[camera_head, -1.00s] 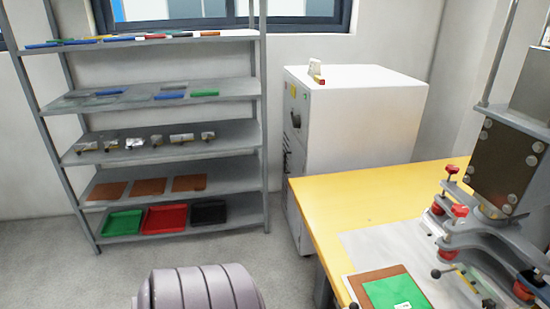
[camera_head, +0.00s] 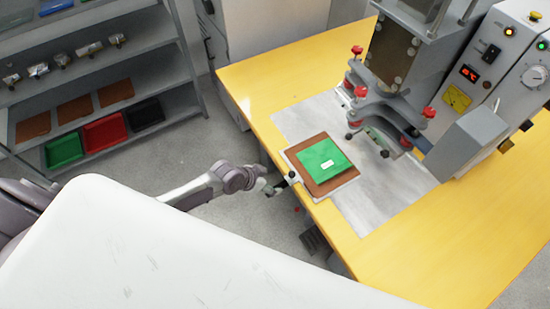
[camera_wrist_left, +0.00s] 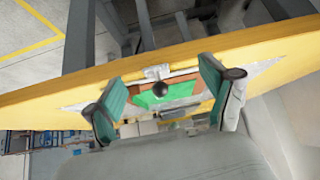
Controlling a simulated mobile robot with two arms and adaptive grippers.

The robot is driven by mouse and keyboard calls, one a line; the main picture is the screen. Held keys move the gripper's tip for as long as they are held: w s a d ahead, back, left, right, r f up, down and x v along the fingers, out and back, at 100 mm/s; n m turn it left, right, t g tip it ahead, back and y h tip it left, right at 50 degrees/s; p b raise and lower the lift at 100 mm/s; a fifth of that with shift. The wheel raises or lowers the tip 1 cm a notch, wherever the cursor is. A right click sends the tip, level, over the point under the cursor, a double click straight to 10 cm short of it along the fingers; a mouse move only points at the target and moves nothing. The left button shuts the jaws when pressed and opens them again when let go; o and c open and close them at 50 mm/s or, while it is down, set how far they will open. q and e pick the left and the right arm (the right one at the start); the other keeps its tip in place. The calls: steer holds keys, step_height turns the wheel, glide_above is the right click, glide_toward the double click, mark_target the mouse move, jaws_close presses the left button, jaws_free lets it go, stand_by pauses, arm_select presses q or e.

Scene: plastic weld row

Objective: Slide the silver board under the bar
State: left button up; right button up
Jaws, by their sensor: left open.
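The silver board (camera_head: 339,189) lies on the yellow table near its front edge, showing as a thin pale rim. A brown sheet (camera_head: 301,159) and a green sheet (camera_head: 322,155) with a small white label lie on it. A black knob (camera_head: 292,174) is at the board's front edge. The press's bar (camera_head: 388,141) is farther right, beyond the board. My left gripper (camera_head: 275,187) is open just off the table edge, by the knob. In the left wrist view the knob (camera_wrist_left: 160,89) appears between the spread fingers (camera_wrist_left: 163,92). My right gripper is not in view.
The press head (camera_head: 398,48) with red knobs stands over a grey plate (camera_head: 375,198) on the yellow table (camera_head: 262,85). A control box (camera_head: 505,60) is to its right. A shelf rack (camera_head: 135,78) with trays stands at left. Bare plate separates the board from the bar.

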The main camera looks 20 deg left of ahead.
mark_target(289, 175)
arm_select(q)
step_height(289, 175, up, 5)
steer(key=w+d, duration=0.1)
steer(key=d, duration=0.1)
steer(key=shift+m+h, duration=0.4)
steer(key=b+x, duration=0.7)
steer(key=x, duration=0.1)
steer(key=shift+f, duration=0.1)
steer(key=shift+w+d+f+b, duration=0.3)
steer(key=shift+w+f+b, duration=0.2)
steer(key=shift+b, duration=0.1)
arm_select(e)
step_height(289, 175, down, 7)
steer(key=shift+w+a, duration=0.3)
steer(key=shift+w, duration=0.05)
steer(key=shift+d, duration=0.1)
arm_select(q)
steer(key=shift+c, duration=0.6)
jaws_close()
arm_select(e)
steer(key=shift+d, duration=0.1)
